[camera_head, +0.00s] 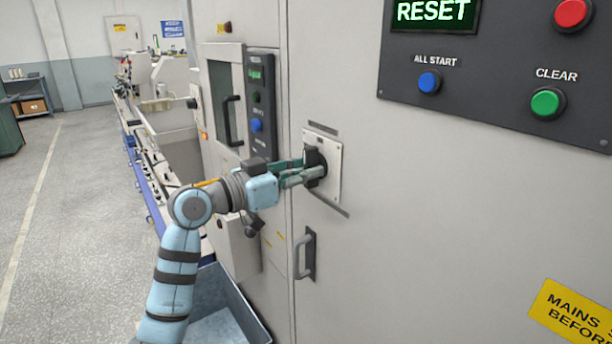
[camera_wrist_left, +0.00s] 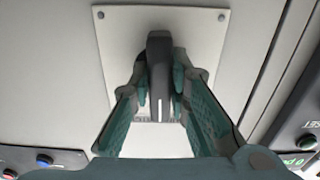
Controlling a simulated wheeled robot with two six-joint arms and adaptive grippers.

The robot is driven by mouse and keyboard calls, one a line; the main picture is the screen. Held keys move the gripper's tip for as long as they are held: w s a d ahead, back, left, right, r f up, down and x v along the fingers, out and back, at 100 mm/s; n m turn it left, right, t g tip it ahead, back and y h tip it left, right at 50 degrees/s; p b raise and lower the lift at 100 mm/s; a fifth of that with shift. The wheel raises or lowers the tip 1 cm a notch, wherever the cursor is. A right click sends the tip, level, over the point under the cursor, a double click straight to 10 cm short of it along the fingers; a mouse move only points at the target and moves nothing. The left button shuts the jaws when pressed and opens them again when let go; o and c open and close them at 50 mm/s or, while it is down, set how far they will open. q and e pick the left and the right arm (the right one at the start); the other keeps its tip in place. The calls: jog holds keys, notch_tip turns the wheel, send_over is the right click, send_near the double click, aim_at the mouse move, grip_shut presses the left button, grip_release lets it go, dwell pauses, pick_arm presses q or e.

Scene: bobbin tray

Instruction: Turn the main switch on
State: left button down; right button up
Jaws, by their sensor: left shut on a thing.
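The main switch (camera_head: 314,157) is a black rotary handle on a pale square plate (camera_head: 334,172) fixed to the grey cabinet front. My left gripper (camera_head: 312,172) is at the switch, its green fingers shut on the handle. In the left wrist view the black handle (camera_wrist_left: 160,75) stands between the two fingertips (camera_wrist_left: 162,105), one on each side. A pale mark shows on the handle's near end there. The fingers hide part of the handle and plate in the head view. My right gripper is not in view.
A dark panel at the upper right has a RESET display (camera_head: 433,12), a blue ALL START button (camera_head: 428,82), a green CLEAR button (camera_head: 547,103) and a red button (camera_head: 572,13). A door handle (camera_head: 305,255) is below the switch. A grey bin (camera_head: 246,310) stands below my left arm.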

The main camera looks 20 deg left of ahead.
pick_arm(q)
jog(key=shift+m, duration=0.3)
jog(key=c, duration=1.5)
grip_release()
jog(key=v, duration=1.2)
jog(key=shift+d, duration=0.1)
